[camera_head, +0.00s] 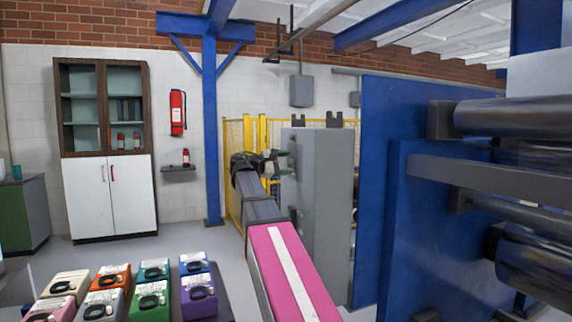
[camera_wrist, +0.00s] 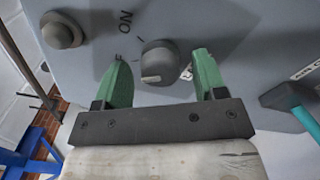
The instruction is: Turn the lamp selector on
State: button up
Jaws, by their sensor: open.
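The lamp selector (camera_wrist: 160,62) is a round dark grey knob on a light grey panel in the wrist view. Its pale pointer mark is at its lower left edge, and the printed "ON" label (camera_wrist: 125,22) is above left of it. My gripper (camera_wrist: 161,55) is open, with one green finger on each side of the knob and a visible gap to both. I cannot tell how deep the fingertips reach. In the head view my gripper (camera_head: 291,160) is at the left side of the grey cabinet (camera_head: 325,195); the selector is hidden there.
A second dark round control (camera_wrist: 62,30) is left of the selector, and a teal-handled part (camera_wrist: 292,100) is at right. A blue machine wall (camera_head: 375,190) with dark rollers (camera_head: 515,117) stands right. Several coloured boxes (camera_head: 148,300) are at lower left.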

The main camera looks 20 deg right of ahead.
jog(key=shift+d, duration=0.1)
jog(key=c, duration=0.9)
jog(key=shift+m, duration=0.3)
jog(key=m, duration=0.5)
jog(key=shift+f, duration=0.1)
jog(key=m, duration=0.6)
jog(key=shift+m, duration=0.3)
jog(key=o, duration=0.9)
